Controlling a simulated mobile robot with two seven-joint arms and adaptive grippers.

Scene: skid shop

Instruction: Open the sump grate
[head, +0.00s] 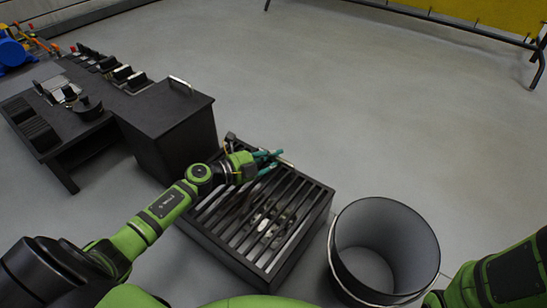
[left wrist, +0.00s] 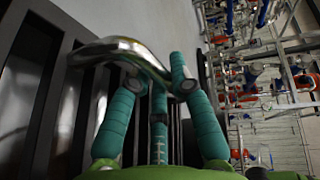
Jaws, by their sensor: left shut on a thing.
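The sump grate (head: 232,235) is a dark slatted cover on a low black frame at the centre of the head view. It lies flat and level on its frame, and pale shapes show below the slats. A shiny metal handle (left wrist: 122,47) sits on it at its far edge. My left gripper (head: 270,160) reaches over the grate's far side. In the left wrist view its teal fingers (left wrist: 155,95) are closed around the handle. My right arm shows at the lower right of the head view, but its gripper is out of view.
An open grey bin (head: 427,250) stands close to the right of the grate. A dark cabinet (head: 180,135) and a bench (head: 65,105) with small parts stand to the left. The floor beyond the grate is clear up to a yellow panel (head: 480,12).

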